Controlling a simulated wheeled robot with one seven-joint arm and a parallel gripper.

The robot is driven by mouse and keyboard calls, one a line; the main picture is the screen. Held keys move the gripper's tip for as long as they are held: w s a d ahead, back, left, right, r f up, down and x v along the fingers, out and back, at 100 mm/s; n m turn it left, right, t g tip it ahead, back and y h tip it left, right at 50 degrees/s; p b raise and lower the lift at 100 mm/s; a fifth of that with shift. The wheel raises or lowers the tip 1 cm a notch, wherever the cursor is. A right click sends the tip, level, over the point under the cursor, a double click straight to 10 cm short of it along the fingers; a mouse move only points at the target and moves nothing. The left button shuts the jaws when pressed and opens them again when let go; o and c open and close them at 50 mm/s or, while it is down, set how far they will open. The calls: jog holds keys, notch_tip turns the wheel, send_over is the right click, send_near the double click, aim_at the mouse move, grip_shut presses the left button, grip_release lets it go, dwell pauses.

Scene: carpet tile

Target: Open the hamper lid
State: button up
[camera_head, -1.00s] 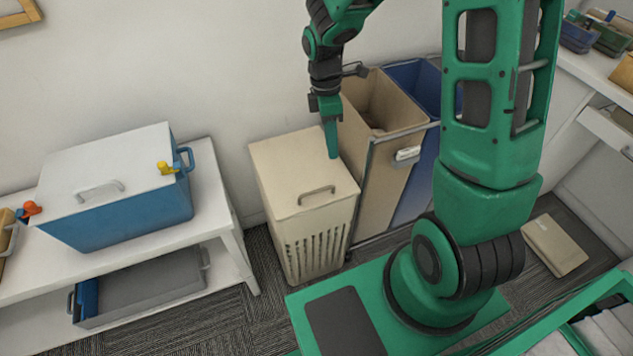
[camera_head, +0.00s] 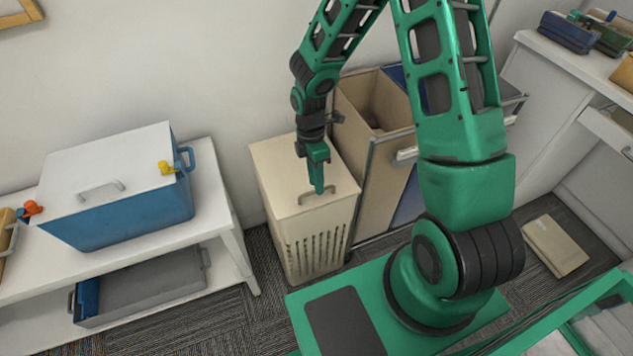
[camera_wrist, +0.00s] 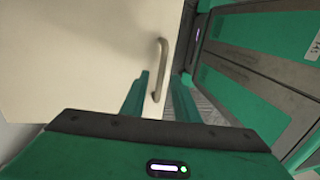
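The cream hamper (camera_head: 318,245) stands on the floor against the wall, with slots in its front. Its flat lid (camera_head: 283,167) is down. A curved lid handle (camera_head: 330,189) sits near the lid's front edge. My gripper (camera_head: 319,190) points down at the handle in the head view and partly covers it. In the wrist view my gripper (camera_wrist: 160,92) has its two green fingers apart, with the handle (camera_wrist: 161,68) in line with the gap between them. I cannot tell whether the fingers touch the handle.
A two-bin sorter, beige (camera_head: 365,170) and blue, stands close to the hamper's right. A white bench (camera_head: 215,190) with a blue cooler (camera_head: 120,215) stands at left. A beige box (camera_head: 555,245) lies on the floor at right. Carpet is bare left of the hamper.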

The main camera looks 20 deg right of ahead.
jog(key=shift+s+f, duration=0.1)
jog(key=shift+f, duration=0.5)
